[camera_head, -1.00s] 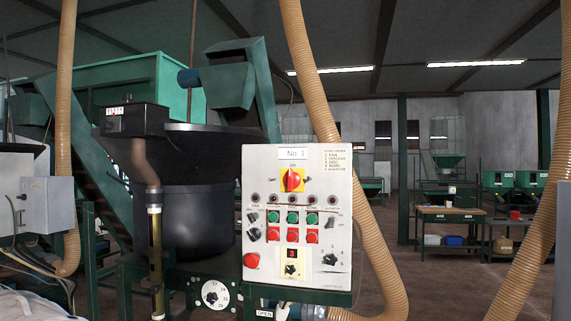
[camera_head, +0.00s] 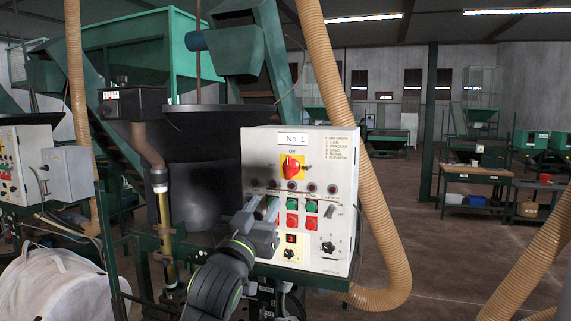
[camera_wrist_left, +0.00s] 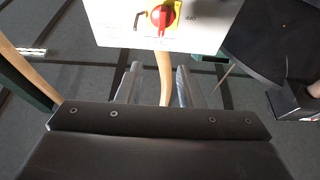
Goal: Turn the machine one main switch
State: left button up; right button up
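The No. 1 control panel (camera_head: 330,240) is a white box with a "No. 1" label at its top. Its main switch (camera_head: 291,166) is a red handle on a yellow plate below an "ON" mark. In the left wrist view the switch (camera_wrist_left: 163,16) shows at the top edge, beyond the fingers. My left gripper (camera_head: 260,208) is in front of the panel, below the switch, and hides some left-hand buttons. Its two fingers (camera_wrist_left: 157,88) stand apart with nothing between them, clear of the switch. My right gripper is out of view.
Indicator lamps, green and red buttons and a black knob (camera_head: 328,248) sit below the switch. A tan hose (camera_head: 375,220) runs behind the panel's right side. Another panel with a red switch (camera_head: 38,172) stands at left, above a white bag (camera_head: 60,285). Open floor lies at right.

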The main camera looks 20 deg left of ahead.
aim_at(288, 161)
pick_arm(q)
jog(key=p+x, duration=0.2)
jog(key=x, duration=0.3)
jog(key=p+x, duration=0.2)
jog(key=x, duration=0.3)
jog(key=p+x, duration=0.3)
jog(key=x, duration=0.2)
jog(key=shift+a+r, duration=0.1)
jog(key=shift+r, duration=0.25)
jog(key=shift+p+x, duration=0.45)
jog(key=shift+x, duration=0.5)
jog(key=shift+f, duration=0.15)
jog(key=shift+c, duration=0.3)
grip_shut()
